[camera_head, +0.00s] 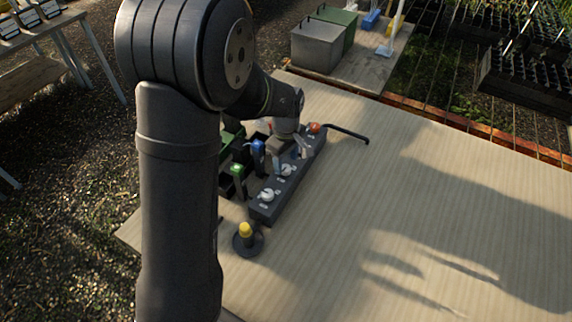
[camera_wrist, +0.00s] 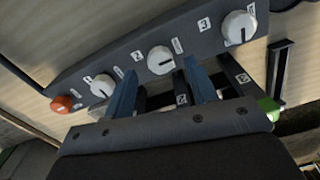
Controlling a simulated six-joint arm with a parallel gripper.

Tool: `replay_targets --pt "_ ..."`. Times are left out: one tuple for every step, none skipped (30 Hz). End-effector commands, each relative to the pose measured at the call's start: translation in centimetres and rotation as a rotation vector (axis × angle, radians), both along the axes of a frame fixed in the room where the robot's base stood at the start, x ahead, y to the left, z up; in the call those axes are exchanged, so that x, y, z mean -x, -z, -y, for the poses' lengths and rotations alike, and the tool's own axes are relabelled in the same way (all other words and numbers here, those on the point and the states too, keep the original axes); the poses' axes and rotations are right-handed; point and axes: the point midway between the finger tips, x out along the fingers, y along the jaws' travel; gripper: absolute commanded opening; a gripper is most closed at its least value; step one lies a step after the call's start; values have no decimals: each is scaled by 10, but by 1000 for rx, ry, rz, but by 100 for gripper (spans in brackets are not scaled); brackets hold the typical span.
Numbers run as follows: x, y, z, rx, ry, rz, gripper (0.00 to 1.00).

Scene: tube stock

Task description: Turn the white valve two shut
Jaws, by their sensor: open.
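The valve strip (camera_head: 275,200) is a long dark block on the table with white knobs and an orange-red knob (camera_wrist: 61,104) at one end. In the wrist view, white valve two (camera_wrist: 160,60), beside a printed 2, lies just beyond and between my fingertips. Its dark pointer mark lies roughly sideways in the picture. White valve one (camera_wrist: 103,85) is to its left and white valve three (camera_wrist: 238,27) to its right. My gripper (camera_wrist: 159,70) has two blue fingers, open and apart with nothing held. Contact with the knob cannot be told. In the head view the gripper (camera_head: 291,152) is over the strip.
Blue-topped (camera_head: 258,147) and green-topped (camera_head: 238,170) items stand left of the strip. A yellow-topped piece (camera_head: 246,230) on a dark round base stands near its front end. A black bent bar (camera_head: 346,132) lies past the far end. The table (camera_head: 430,200) is clear on the right.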

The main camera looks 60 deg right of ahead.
Motion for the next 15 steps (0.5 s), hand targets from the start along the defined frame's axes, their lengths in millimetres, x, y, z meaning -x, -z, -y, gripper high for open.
replay_targets --pt "0 9 -1 -3 0 0 52" --pt "0 13 0 -2 0 -1 52" --pt "0 17 -1 -3 0 0 52" --pt "0 20 -1 -3 0 0 52" --pt "0 22 -1 -2 0 -1 52" --pt "0 25 0 -1 0 0 52" --pt "0 26 0 -1 0 0 52" --pt "0 28 0 0 0 0 52" --pt "0 29 0 0 0 0 52" --pt "0 29 0 0 0 0 52" --pt "0 30 0 0 0 0 52" --pt "0 30 0 0 0 0 52" --pt "0 30 0 0 0 0 52" --pt "0 30 0 0 0 0 52" --pt "0 29 0 0 0 0 52"
